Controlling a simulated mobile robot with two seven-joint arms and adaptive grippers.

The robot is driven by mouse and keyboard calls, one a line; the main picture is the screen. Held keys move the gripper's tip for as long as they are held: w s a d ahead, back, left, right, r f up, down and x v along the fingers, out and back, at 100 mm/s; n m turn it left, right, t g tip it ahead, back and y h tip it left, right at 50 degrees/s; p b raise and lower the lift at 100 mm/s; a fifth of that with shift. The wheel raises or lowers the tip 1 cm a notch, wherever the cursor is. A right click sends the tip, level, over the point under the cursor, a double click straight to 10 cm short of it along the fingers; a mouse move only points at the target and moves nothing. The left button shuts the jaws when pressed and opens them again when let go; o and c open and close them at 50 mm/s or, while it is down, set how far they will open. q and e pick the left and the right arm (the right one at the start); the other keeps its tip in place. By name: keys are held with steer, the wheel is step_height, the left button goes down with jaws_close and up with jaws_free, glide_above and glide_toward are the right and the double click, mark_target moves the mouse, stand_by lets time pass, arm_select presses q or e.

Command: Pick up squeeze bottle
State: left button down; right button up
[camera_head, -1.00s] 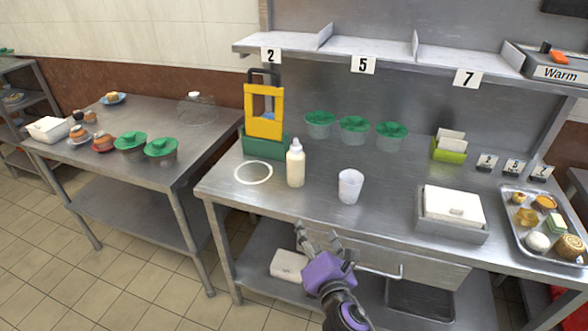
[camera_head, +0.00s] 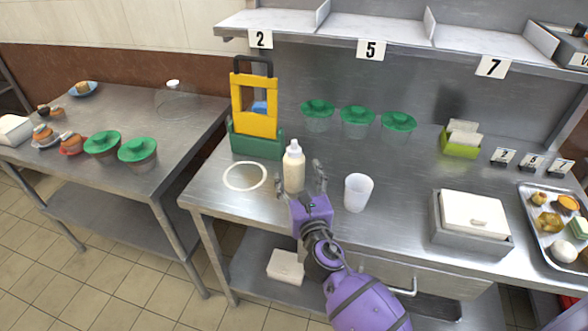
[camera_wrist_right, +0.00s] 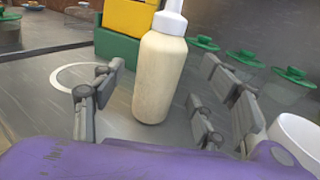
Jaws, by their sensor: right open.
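A cream-coloured squeeze bottle (camera_head: 294,168) with a white nozzle cap stands upright on the steel table. My right gripper (camera_head: 304,178) is open just in front of it, with its fingers spread to either side. In the right wrist view the bottle (camera_wrist_right: 160,75) stands between the open fingers of the gripper (camera_wrist_right: 165,110), with gaps on both sides. I see no contact. The lower part of the bottle is partly hidden by the gripper in the head view. My left gripper is not in view.
A white cup (camera_head: 358,192) stands close to the right of the gripper. A white ring (camera_head: 245,188) marks the table to the left. A green and yellow holder (camera_head: 257,145) and green-lidded containers (camera_head: 358,122) stand behind. A white box (camera_head: 472,213) lies farther right.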

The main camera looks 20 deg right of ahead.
mark_target(297, 173)
steer(key=w, duration=0.3)
steer(key=shift+w+d+f, duration=0.1)
steer(key=shift+w+d, duration=0.05)
steer(key=shift+w, duration=0.3)
steer(key=c, duration=0.8)
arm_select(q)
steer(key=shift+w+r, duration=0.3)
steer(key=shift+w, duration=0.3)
arm_select(e)
steer(key=shift+c, duration=0.3)
steer(key=shift+r, duration=0.2)
